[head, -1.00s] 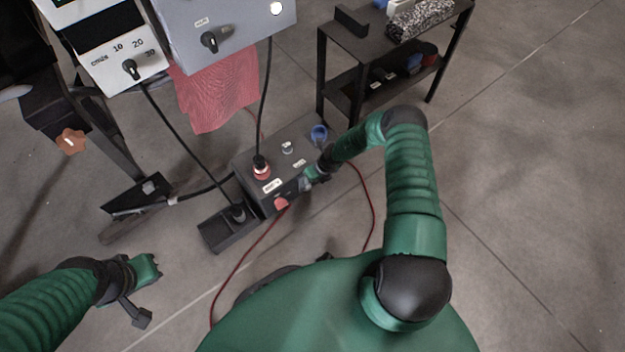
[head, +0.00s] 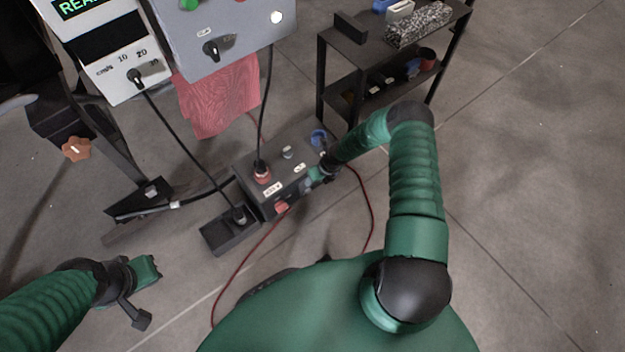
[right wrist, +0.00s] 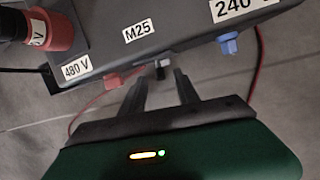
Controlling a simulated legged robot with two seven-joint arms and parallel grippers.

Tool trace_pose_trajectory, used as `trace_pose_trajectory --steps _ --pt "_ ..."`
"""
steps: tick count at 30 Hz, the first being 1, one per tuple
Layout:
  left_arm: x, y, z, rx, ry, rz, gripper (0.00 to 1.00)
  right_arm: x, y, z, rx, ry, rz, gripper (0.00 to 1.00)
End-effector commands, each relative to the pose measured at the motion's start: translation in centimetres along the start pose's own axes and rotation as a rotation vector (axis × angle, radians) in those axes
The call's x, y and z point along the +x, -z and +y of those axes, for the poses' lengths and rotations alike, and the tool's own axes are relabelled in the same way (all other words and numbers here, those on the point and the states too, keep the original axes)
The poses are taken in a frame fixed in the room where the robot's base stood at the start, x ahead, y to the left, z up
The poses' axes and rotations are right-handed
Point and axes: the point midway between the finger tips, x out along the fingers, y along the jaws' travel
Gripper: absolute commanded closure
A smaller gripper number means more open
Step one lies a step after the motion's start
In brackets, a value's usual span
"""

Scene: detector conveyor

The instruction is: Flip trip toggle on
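A dark grey box (head: 250,172) stands on the floor, with a red plug and labels on top. My left gripper (head: 143,290) hangs over bare floor, apart from everything.
A red part (right wrist: 112,80) and a blue part (right wrist: 228,43) flank the toggle. A black pedestal (head: 225,238) adjoins the box. Cables run up to grey and white control panels (head: 225,45). A black shelf (head: 362,50) stands behind. Floor at right is clear.

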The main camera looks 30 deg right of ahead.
Motion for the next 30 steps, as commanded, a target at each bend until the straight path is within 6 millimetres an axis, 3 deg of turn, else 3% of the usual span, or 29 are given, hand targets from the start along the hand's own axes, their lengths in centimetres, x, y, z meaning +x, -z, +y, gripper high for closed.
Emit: trace_pose_trajectory --steps 1,3,9,12,17,30 --pt "-1.8 0.4 0.0 0.0 0.0 0.0 1.0 -2.5 -0.4 0.1 -0.002 0.002 -0.001 0.62" --pt "-3.0 0.7 0.0 0.0 0.0 0.001 1.0 -4.7 -0.4 0.1 0.0 0.002 -0.001 0.62" --pt "-5.6 1.3 0.0 0.0 0.0 0.001 1.0 -10.1 -0.3 0.0 0.001 0.0 0.0 0.62" --pt "-6.4 1.5 0.0 0.0 0.0 0.001 1.0 -11.9 -0.2 0.0 0.002 0.0 0.0 0.62" --pt "-6.8 1.6 0.0 0.0 0.0 0.0 1.0 -13.0 -0.1 -0.1 0.0 0.0 0.0 0.62" --pt "-6.7 1.6 0.0 0.0 0.0 0.0 1.0 -13.0 -0.1 -0.1 -0.002 0.0 0.0 0.62"
